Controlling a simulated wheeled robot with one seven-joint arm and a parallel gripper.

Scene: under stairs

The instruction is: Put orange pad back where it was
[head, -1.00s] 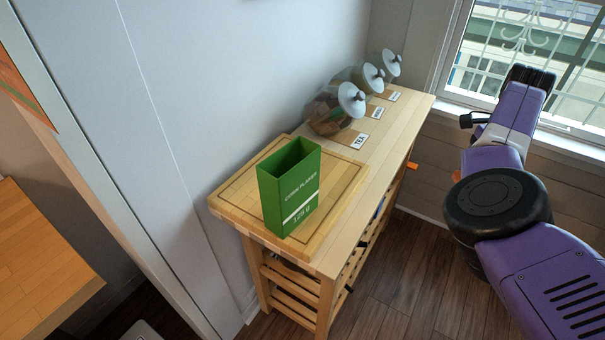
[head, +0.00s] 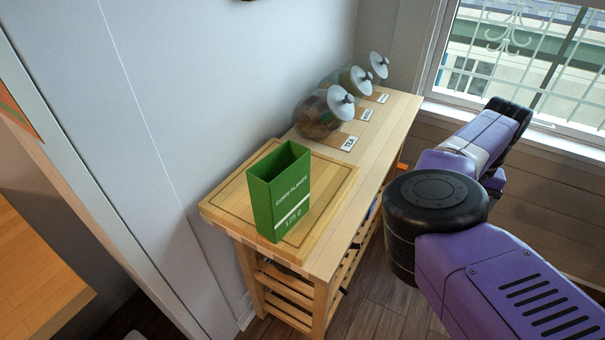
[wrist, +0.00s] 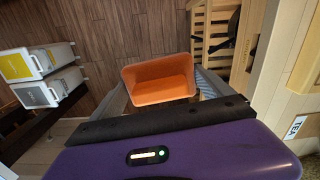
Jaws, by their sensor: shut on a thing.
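The orange thing (wrist: 160,82) shows in the wrist view as a hollow, box-like shape with a raised rim, not a flat pad. My gripper (wrist: 163,92) is shut on it, with a grey finger on each side. The dark wood floor lies beyond it.
A window (head: 520,60) is at the right. White bins (wrist: 45,90) stand left in the wrist view.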

